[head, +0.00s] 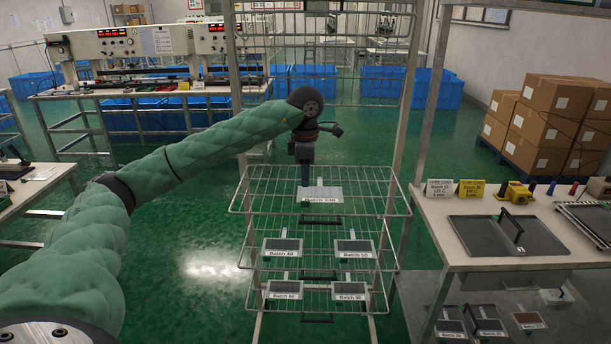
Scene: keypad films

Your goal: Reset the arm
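My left arm, in a green quilted sleeve, reaches across from the left in the head view. Its dark gripper (305,178) points down over the wire rack's top shelf (260,200). The narrow fingertips are just above or at a light grey tray with a "Batch" label (319,194). I cannot tell whether they touch it or whether they are open or shut. My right gripper is not seen.
Lower shelves hold several labelled trays, including Batch 40 (282,246). A workbench (445,220) at the right carries a dark plate with a handle (508,236), label cards (440,188) and a yellow device (515,193). Cartons (545,115) stand behind. Green floor is clear left of the rack.

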